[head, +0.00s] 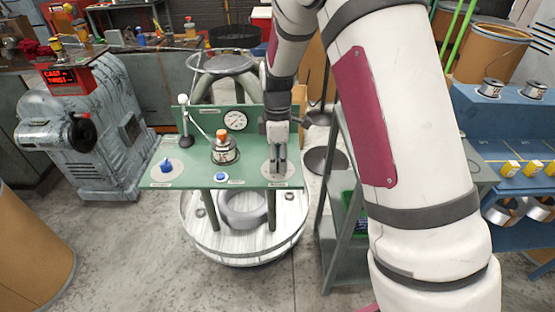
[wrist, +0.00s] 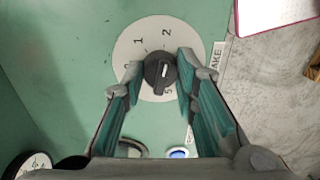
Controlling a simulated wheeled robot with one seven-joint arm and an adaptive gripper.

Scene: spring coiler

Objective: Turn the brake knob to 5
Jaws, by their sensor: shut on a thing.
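The brake knob (wrist: 160,72) is dark, with a short white mark, on a round white dial (wrist: 128,52) marked with numbers. I read 1 and 2 along the dial's top and what looks like 5 below the knob; other numbers are partly hidden. Which number the knob points to is hard to tell. My gripper (wrist: 161,78) has its two fingers on either side of the knob, shut on it. In the head view my gripper (head: 277,165) reaches down onto the dial at the right end of the green panel (head: 200,180), hiding most of the knob.
The panel also carries a blue knob (head: 166,165) on the left, a blue button (head: 221,177), an orange-topped part (head: 223,148) and a gauge (head: 235,119). A grey-green shelf stand (head: 345,240) is close on the right. Open floor lies in front.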

